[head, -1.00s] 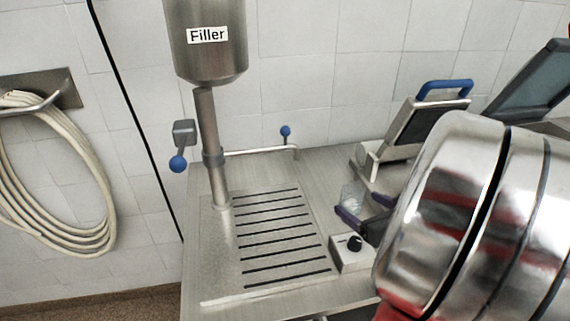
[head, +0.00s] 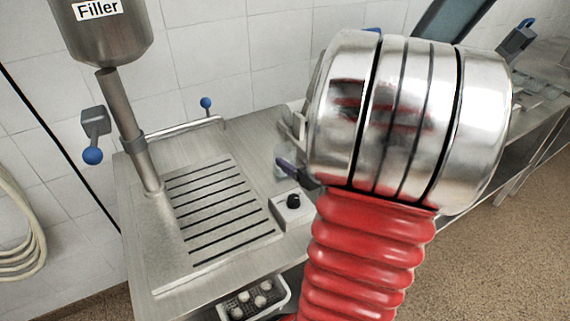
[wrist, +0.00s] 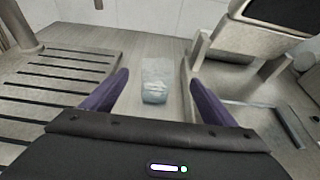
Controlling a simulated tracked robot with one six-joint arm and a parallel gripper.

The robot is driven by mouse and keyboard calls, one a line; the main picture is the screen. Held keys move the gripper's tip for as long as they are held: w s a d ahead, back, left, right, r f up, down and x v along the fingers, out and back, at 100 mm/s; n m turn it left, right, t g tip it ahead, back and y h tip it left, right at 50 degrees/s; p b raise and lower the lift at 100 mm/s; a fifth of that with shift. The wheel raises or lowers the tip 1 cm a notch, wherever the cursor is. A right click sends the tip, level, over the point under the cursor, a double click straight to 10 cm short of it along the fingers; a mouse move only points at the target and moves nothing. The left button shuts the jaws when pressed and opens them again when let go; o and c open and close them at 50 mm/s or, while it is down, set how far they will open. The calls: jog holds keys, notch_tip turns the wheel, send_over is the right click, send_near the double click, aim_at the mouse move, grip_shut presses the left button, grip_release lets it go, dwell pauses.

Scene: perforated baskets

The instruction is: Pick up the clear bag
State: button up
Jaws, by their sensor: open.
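The clear bag (wrist: 155,82) stands on the steel worktop, a small translucent pouch with pale contents near its bottom. In the wrist view it lies between and beyond the two purple fingers of my gripper (wrist: 158,92), which are spread wide and do not touch it. In the head view a sliver of the clear bag (head: 281,158) shows beside one purple finger of my gripper (head: 290,167). My shiny arm and red sleeve hide the rest of the gripper there.
A slotted drain plate (head: 215,210) lies left of the bag, under the filler (head: 105,30). A control box with a black knob (head: 292,204) sits in front. A metal machine frame (wrist: 200,60) stands close on the bag's right. A basket (head: 255,300) is below the worktop.

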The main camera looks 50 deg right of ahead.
aim_at(286, 151)
jog(key=shift+x, duration=2.15)
jog(key=shift+x, duration=2.6)
jog(key=shift+a+f, duration=0.15)
jog(key=shift+a, duration=0.05)
jog(key=shift+c, duration=0.6)
jog(key=c, duration=1.3)
